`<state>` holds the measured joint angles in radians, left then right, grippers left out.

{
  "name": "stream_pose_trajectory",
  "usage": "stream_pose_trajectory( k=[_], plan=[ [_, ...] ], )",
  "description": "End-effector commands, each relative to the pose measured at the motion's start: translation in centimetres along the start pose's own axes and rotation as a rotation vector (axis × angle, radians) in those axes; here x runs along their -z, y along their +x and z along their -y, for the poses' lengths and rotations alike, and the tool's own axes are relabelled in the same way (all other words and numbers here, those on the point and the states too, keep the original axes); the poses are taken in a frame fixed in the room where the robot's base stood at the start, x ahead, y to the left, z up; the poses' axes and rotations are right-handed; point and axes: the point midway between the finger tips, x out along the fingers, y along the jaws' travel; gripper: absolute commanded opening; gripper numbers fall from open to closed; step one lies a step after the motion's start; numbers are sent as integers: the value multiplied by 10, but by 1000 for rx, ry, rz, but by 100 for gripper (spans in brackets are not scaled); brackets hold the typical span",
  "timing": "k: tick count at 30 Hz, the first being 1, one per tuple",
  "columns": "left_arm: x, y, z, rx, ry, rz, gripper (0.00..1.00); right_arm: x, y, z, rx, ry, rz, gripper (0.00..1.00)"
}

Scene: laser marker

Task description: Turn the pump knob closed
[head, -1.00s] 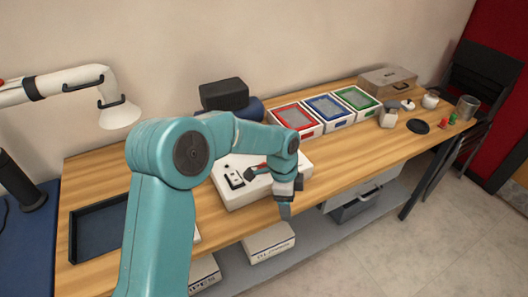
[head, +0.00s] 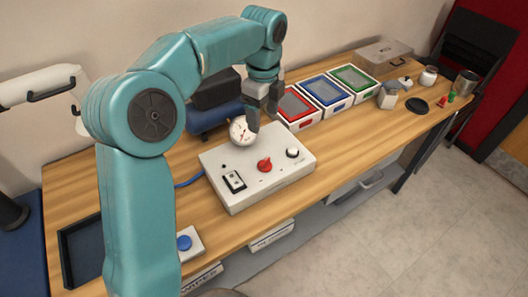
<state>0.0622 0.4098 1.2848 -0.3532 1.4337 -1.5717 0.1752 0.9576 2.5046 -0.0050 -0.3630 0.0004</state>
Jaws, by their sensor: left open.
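The white pump box (head: 240,196) sits on the wooden table in the head view. A red knob (head: 264,165) is on its top, near the middle. A black and white knob (head: 292,153) is to its right, and a round gauge (head: 240,130) stands at the box's back edge. My left gripper (head: 262,118) is open and points down above the back of the box, beside the gauge and apart from the red knob. I see nothing between its fingers. My right gripper is not in view.
Red, blue and green trays (head: 324,95) stand to the right of the box. A dark blue cylinder with a black block (head: 216,90) lies behind. A blue button (head: 185,243) and a dark tray (head: 80,252) are at the front left. A moka pot (head: 388,96) stands farther right.

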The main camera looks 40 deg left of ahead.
Motion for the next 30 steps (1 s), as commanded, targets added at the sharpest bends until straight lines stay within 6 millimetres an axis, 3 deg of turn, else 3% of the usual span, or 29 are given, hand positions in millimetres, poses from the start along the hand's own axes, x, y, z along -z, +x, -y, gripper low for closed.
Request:
stream_pose_trajectory(
  k=[5, 19, 24, 30],
  plan=[
    [3, 28, -4, -5, 0, -1, 72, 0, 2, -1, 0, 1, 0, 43],
    [5, 134, -3, -4, 2, -1, 72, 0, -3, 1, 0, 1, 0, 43],
    [4, 154, -1, -2, 1, -1, 72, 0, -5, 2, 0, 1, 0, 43],
    [3, 161, 0, 1, 2, -1, 72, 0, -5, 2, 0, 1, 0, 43]
  ],
)
